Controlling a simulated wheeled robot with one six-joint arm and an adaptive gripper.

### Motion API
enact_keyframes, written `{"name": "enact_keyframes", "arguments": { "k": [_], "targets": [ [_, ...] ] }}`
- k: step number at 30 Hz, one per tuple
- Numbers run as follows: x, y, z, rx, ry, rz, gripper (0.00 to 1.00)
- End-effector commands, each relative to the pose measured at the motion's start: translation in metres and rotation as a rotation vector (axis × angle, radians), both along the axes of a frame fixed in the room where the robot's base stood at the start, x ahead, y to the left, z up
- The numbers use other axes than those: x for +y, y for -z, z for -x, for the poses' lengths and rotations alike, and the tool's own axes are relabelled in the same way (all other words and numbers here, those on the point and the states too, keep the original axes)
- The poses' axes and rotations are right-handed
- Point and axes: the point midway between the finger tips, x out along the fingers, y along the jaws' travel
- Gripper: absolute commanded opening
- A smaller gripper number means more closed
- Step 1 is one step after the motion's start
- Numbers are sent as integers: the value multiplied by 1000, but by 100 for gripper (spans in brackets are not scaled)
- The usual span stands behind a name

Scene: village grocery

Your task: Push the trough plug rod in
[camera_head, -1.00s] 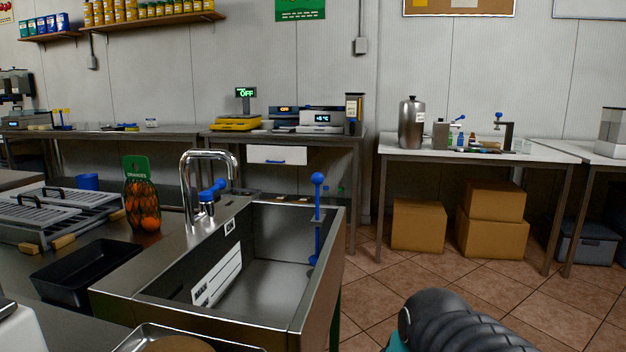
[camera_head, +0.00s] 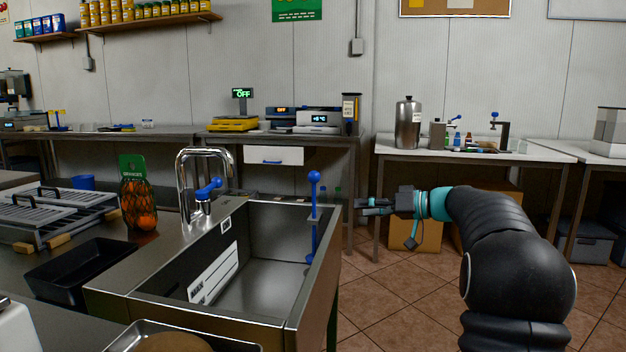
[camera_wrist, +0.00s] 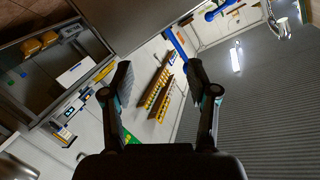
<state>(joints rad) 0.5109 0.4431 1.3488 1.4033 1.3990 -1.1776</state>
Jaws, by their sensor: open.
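The trough plug rod (camera_head: 314,210) is a blue rod with a round blue knob, standing upright at the right inner wall of the steel trough (camera_head: 260,313). Its knob rises above the trough rim. My gripper (camera_head: 360,207) is to the right of the rod, outside the trough, a little below the knob's height and apart from it. In the wrist view my gripper (camera_wrist: 157,82) is open and empty, with its two fingers spread. A blue bar, likely the rod (camera_wrist: 176,45), shows beyond the fingers near the top.
A chrome tap (camera_head: 207,170) with a blue lever stands at the trough's left. A net of oranges (camera_head: 138,203) and a black tray (camera_head: 82,272) sit on the left counter. Cardboard boxes (camera_head: 415,236) stand under the back table. Tiled floor lies right of the trough.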

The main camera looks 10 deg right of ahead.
Motion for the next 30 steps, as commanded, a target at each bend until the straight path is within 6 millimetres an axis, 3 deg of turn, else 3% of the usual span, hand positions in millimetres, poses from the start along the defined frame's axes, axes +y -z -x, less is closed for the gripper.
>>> {"name": "enact_keyframes", "arguments": {
  "k": [3, 7, 14, 30],
  "targets": [
    [0, -39, -5, -237, -53, 17, 59],
    [2, -58, -2, -380, -83, 47, 59],
    [14, -64, -7, -439, -97, 66, 59],
    [93, -65, -59, -435, -97, 65, 59]
  ]
}}
